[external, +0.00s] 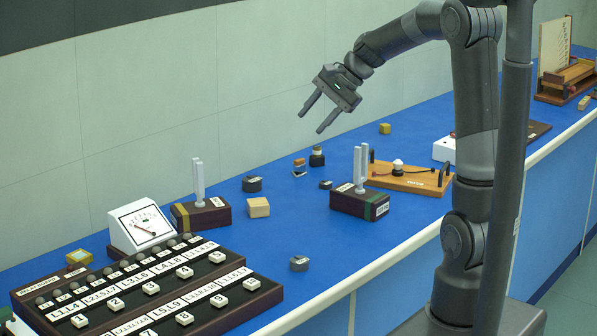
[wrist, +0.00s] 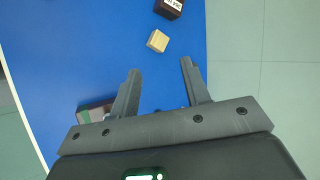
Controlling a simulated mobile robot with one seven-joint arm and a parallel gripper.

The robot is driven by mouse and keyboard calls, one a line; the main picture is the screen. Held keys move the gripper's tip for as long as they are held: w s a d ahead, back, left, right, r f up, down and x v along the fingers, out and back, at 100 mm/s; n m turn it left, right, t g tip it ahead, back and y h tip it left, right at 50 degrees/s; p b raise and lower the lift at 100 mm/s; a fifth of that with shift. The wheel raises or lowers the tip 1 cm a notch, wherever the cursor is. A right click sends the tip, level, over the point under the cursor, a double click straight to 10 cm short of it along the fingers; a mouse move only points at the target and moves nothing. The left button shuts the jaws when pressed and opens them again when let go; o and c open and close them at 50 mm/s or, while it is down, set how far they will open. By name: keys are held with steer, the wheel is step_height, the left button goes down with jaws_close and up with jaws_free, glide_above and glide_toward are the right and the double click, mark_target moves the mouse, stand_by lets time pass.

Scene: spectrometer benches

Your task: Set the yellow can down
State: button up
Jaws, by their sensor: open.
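My gripper (external: 311,122) is open and empty, held in the air above the blue bench. In the wrist view its two fingers (wrist: 160,68) stand apart with only blue bench between their tips. I cannot make out a yellow can for certain. A small yellow block (external: 385,128) sits on the bench near the back wall, to the right of my gripper.
A wooden block (external: 258,207) also shows in the wrist view (wrist: 158,41). Dark blocks with white posts (external: 360,200), a wooden circuit board (external: 410,178), a white meter (external: 142,227) and a numbered panel (external: 150,290) crowd the bench. Blue surface is free around the small dark block (external: 299,263).

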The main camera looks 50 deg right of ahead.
steer(key=s+a+n+h, duration=0.1)
steer(key=s+a+n, duration=0.2)
steer(key=s+n, duration=0.2)
steer(key=s+a+n+h, duration=0.2)
steer(key=s+n, duration=0.3)
steer(key=s, duration=0.6)
steer(key=s+a+n+h, duration=0.2)
steer(key=s+a+n, duration=0.1)
steer(key=s, duration=0.6)
steer(key=shift+a+r+n, duration=0.15)
steer(key=shift+a+n, duration=0.25)
steer(key=shift+n, duration=0.5)
